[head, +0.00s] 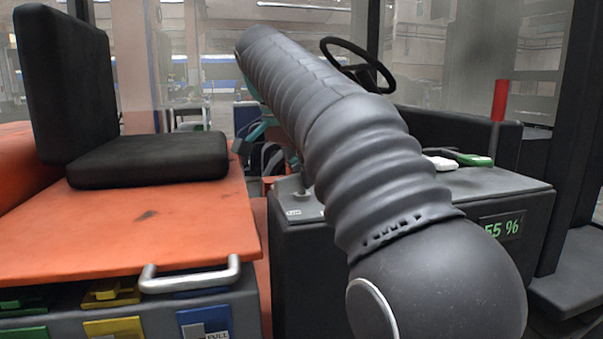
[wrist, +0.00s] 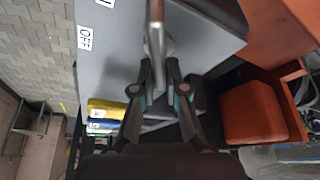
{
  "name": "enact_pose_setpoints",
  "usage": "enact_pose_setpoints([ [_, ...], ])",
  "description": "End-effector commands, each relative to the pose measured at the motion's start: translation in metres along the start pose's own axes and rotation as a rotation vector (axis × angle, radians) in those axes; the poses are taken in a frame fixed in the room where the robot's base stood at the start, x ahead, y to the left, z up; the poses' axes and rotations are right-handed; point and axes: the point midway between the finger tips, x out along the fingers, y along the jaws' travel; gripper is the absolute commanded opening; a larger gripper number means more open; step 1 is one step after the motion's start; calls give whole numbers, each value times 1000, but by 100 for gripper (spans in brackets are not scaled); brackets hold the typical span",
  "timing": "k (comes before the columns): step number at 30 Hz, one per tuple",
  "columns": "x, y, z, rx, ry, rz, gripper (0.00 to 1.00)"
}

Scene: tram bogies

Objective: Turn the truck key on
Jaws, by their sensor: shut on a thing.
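The truck key (wrist: 156,28) shows in the wrist view as a grey metal bar with a rounded end, standing out from a flat grey panel (wrist: 120,55). My gripper (wrist: 159,65) is shut on this bar, with one finger on each side. An OFF label (wrist: 84,38) lies on the panel to the left of the key. A second label (wrist: 104,2) is cut off by the top edge. In the head view my arm hides most of the gripper and the key. A small metal piece (head: 303,187) shows beside the arm above a white label (head: 293,212).
In the head view, a black seat (head: 150,158) on an orange body (head: 130,220) stands left of the console (head: 300,265). A steering wheel (head: 350,62) is behind my arm. A display (head: 502,227) reads 55 %.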

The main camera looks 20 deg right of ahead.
Motion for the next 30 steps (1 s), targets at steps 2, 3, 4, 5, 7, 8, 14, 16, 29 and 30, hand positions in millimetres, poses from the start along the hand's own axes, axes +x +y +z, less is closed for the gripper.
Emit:
enact_pose_setpoints([
  [2, 0, 0, 0, 1, 0, 0, 0],
  [3, 0, 0, 0, 1, 0, 0, 0],
  [4, 0, 0, 0, 1, -1, 0, 0],
  [5, 0, 0, 0, 1, -1, 0, 0],
  [7, 0, 0, 0, 1, -1, 0, 27],
  [8, 0, 0, 0, 1, -1, 0, 35],
  [14, 0, 0, 0, 0, 0, 0, 38],
  [16, 0, 0, 0, 0, 0, 0, 38],
  [29, -32, -1, 0, 1, 0, -3, 38],
  [30, -34, -1, 8, -4, -1, -3, 38],
])
